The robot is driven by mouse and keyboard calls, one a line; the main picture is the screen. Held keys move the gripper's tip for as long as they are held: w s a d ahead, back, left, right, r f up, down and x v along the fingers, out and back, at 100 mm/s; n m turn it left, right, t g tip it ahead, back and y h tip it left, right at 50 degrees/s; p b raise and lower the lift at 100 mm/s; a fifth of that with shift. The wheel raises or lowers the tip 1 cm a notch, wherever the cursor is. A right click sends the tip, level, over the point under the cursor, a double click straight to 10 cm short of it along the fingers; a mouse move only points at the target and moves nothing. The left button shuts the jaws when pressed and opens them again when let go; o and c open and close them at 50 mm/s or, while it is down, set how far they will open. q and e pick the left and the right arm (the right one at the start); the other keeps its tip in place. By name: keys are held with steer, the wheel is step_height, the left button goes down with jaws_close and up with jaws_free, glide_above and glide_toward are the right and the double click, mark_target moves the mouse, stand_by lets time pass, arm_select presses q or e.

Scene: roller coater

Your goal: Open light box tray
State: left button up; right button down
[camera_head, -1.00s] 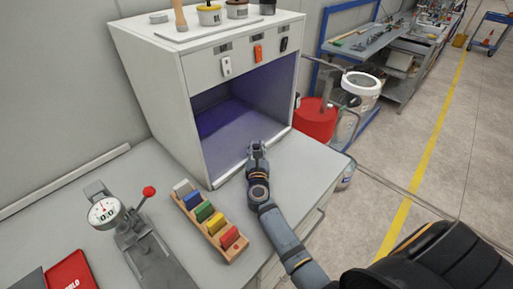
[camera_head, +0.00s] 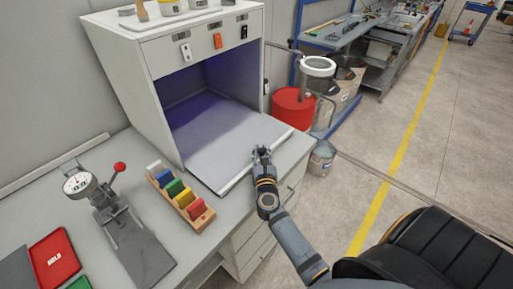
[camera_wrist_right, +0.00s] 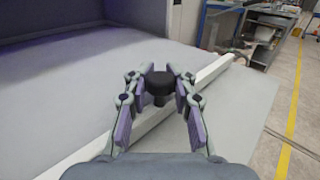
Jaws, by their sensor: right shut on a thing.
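The light box (camera_head: 128,75) is a white cabinet with a dark, purple-lit opening, standing on the grey bench. Its pale flat tray (camera_head: 215,140) extends out of the opening over the bench top. My right gripper (camera_head: 261,152) is at the tray's front edge. In the right wrist view, the gripper (camera_wrist_right: 160,92) is shut on a small black knob (camera_wrist_right: 159,80) at the white front lip of the tray (camera_wrist_right: 90,75). The head view hides the knob behind the fingers. My left gripper is not in view.
A wooden rack (camera_head: 180,197) with coloured blocks stands left of the tray, beside a dial gauge press (camera_head: 115,215). A red folder (camera_head: 53,258) lies at the lower left. A red drum (camera_head: 291,108) and a metal can (camera_head: 321,157) stand on the floor right of the bench.

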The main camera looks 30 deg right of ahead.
steer(key=shift+s+d+f, duration=0.15)
steer(key=shift+s+f, duration=0.05)
steer(key=shift+s, duration=0.35)
steer(key=shift+s+d, duration=0.1)
steer(key=shift+s, duration=0.2)
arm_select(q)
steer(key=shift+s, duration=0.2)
arm_select(e)
steer(key=shift+f, duration=0.1)
steer(key=c, duration=1.5)
jaws_free()
steer(key=o, duration=0.4)
steer(key=shift+w, duration=0.15)
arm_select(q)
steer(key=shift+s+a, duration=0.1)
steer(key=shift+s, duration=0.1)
arm_select(e)
steer(key=shift+r, duration=0.2)
